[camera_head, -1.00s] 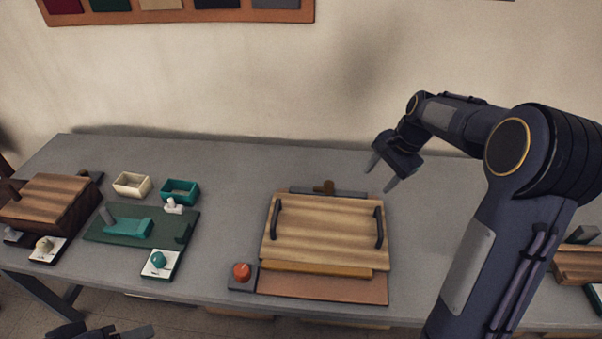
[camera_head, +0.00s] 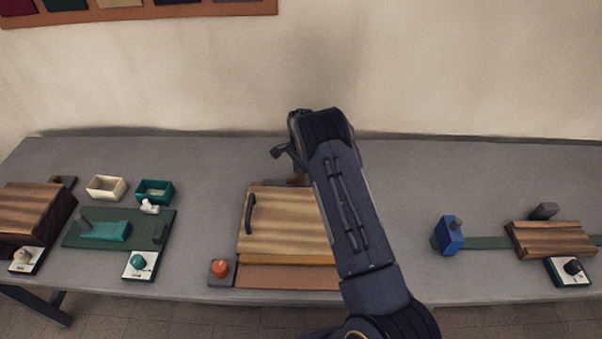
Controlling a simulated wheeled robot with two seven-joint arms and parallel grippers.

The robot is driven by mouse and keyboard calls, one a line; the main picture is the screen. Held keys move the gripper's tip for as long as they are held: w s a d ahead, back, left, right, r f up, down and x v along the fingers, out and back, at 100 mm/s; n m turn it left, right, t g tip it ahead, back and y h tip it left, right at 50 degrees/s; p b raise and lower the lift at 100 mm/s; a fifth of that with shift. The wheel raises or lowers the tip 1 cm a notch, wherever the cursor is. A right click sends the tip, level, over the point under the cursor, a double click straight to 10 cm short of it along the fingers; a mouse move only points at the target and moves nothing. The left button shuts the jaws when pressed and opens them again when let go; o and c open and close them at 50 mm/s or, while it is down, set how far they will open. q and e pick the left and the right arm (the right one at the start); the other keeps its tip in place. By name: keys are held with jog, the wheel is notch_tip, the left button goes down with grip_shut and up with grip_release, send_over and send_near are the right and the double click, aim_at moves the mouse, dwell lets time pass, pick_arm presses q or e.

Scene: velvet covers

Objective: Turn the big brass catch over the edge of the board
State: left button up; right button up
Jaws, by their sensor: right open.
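The striped wooden board (camera_head: 280,225) lies on its base at the middle of the table, with a black handle on its left side; my right arm covers its right part. The brass catch (camera_head: 298,178) shows only as a small brown piece at the board's back edge, beside my arm. Which way it is turned I cannot tell. My right gripper (camera_head: 284,152) is open, above the back edge near the catch, mostly hidden behind my own arm. I cannot tell whether it touches the catch. My left gripper is out of view.
A red knob (camera_head: 219,268) stands at the board's front left. To the left are a green board (camera_head: 118,229), cream (camera_head: 106,188) and green (camera_head: 154,191) trays and a wooden box (camera_head: 32,212). To the right stand a blue block (camera_head: 449,235) and a wooden block (camera_head: 550,238).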

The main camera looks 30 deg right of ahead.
jog(key=shift+f, duration=0.65)
jog(key=c, duration=1)
jog(key=shift+o, duration=0.2)
